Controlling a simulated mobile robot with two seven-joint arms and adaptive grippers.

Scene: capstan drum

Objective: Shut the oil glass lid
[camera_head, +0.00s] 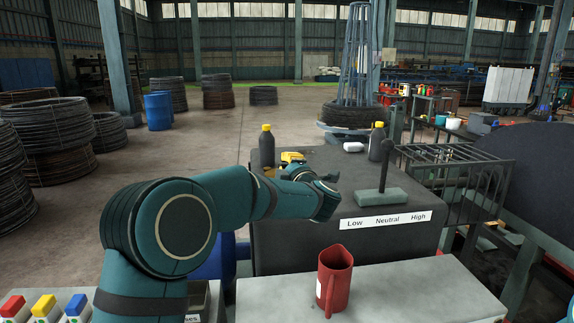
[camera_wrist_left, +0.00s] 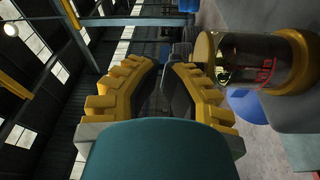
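The oil glass (camera_wrist_left: 250,62) shows in the left wrist view, which is turned on its side. It is a clear cylinder with red lettering and a brass base (camera_wrist_left: 299,62). Its brass lid (camera_wrist_left: 204,56) shows edge-on at the top end; whether it sits fully flat I cannot tell. My left gripper (camera_wrist_left: 165,66) is beside the glass and appears apart from it. Its yellow fingers come close together with nothing seen between them; the gap is unclear. In the head view my left gripper (camera_head: 296,165) is over the dark cabinet, partly behind my wrist. My right gripper is out of view.
A lever (camera_head: 384,165) stands on the dark cabinet (camera_head: 290,238), above a Low-Neutral-High label. Two yellow-capped bottles (camera_head: 267,147) (camera_head: 377,142) stand behind. A red jug (camera_head: 334,281) is on the pale bench (camera_head: 420,290). Coloured push buttons (camera_head: 44,305) are at lower left.

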